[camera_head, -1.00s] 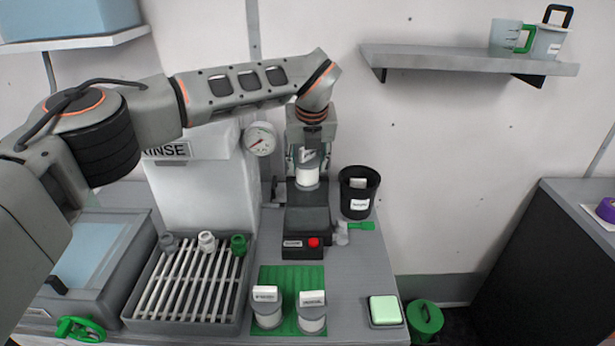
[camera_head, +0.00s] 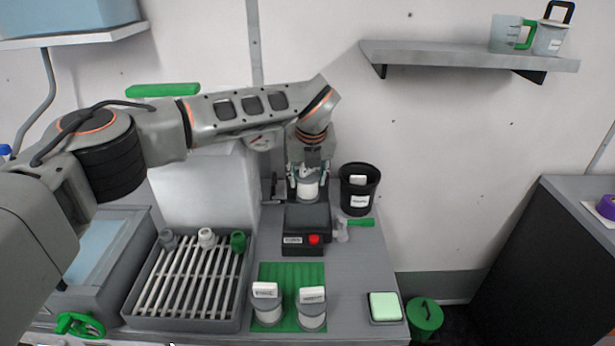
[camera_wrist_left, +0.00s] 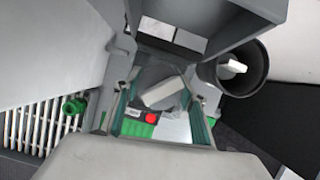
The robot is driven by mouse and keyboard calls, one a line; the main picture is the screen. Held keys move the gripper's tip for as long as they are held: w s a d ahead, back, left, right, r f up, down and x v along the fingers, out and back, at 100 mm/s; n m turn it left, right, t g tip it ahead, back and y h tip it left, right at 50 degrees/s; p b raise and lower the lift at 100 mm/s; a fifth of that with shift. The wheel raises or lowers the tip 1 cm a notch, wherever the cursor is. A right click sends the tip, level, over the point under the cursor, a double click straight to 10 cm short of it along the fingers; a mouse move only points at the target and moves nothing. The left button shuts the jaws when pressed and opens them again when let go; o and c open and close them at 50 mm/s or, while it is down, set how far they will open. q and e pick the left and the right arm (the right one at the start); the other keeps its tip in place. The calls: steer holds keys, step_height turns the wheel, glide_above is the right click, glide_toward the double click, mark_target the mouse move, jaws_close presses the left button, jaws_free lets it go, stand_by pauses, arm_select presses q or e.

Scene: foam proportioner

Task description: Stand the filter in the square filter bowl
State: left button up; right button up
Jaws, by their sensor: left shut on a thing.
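My left gripper (camera_head: 307,178) points down behind the black unit with the red button and is shut on a white and grey cylinder, which I take to be the filter (camera_head: 308,188). In the left wrist view the filter (camera_wrist_left: 165,92) shows as a grey round top with a white bar, between the two teal-lined fingers. I cannot make out the square filter bowl for certain; the arm and gripper cover the area around the held filter. Whether the filter's bottom touches anything is hidden. My right gripper is not in view.
A black bucket (camera_head: 358,201) stands close right of the gripper. In front are the black unit (camera_head: 303,241), two grey canisters with white tops (camera_head: 267,312) on a green mat (camera_head: 290,277), and a slatted tray (camera_head: 137,312) at left. A green pad (camera_head: 385,306) lies front right.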

arm_select(q)
steer(key=shift+f, duration=0.15)
steer(key=o, duration=1.1)
steer(key=shift+c, duration=0.2)
steer(key=shift+o, duration=0.2)
steer(key=shift+r+p, duration=0.35)
steer(key=shift+r, duration=0.1)
steer(key=b+v, duration=0.1)
steer(key=v, duration=1.1)
steer(key=shift+r+b, duration=0.25)
steer(key=shift+b, duration=0.05)
